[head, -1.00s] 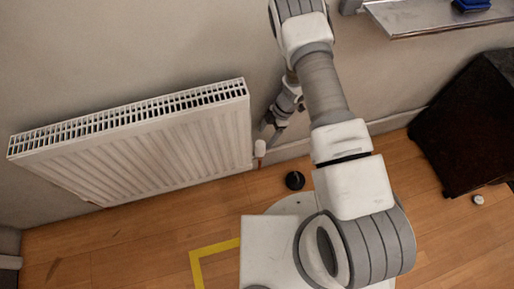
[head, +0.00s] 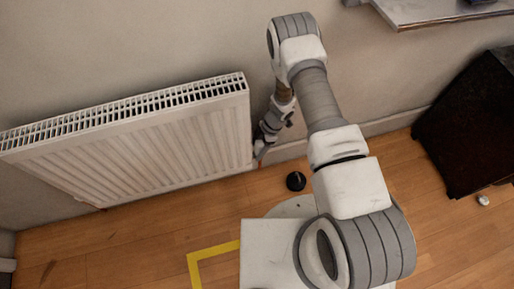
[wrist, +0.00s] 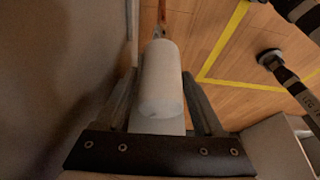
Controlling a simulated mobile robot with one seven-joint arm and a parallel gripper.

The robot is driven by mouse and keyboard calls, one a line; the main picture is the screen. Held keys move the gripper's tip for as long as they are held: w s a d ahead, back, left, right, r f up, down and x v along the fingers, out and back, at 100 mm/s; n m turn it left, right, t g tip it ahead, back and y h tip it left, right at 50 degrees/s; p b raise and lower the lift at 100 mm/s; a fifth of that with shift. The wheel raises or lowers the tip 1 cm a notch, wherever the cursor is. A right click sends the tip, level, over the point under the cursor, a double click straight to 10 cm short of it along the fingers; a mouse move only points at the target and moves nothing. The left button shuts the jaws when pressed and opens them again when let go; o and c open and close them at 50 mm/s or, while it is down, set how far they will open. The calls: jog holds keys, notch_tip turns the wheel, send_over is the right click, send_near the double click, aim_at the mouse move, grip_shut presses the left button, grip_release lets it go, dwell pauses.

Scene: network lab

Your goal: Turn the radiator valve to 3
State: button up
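The radiator valve is a plain white cylinder (wrist: 160,80) on a copper pipe in the wrist view. In the head view the valve (head: 259,148) is at the lower right corner of the white radiator (head: 150,145), partly covered by my gripper. My gripper (wrist: 160,74) has one finger on each side of the valve, close to its sides. The fingers look open around it; I cannot tell whether either touches. No numbers or marks can be read on the valve.
The wall runs close along the left of the wrist view. A small black round object (head: 295,181) is on the wooden floor near the valve. Yellow tape (head: 215,249) marks the floor. A dark box (head: 470,125) and a shelf (head: 430,12) are at the right.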

grip_shut()
jog(key=shift+m, duration=0.3)
jog(key=shift+w+m+t+p, duration=0.15)
jog(key=shift+m+t, duration=0.3)
jog(key=shift+m, duration=0.5)
jog(key=shift+w+m+t+p, duration=0.15)
jog(key=shift+m+t, duration=0.3)
jog(key=shift+m, duration=0.5)
jog(key=shift+s, duration=0.1)
jog(key=shift+o, duration=1.3)
grip_release()
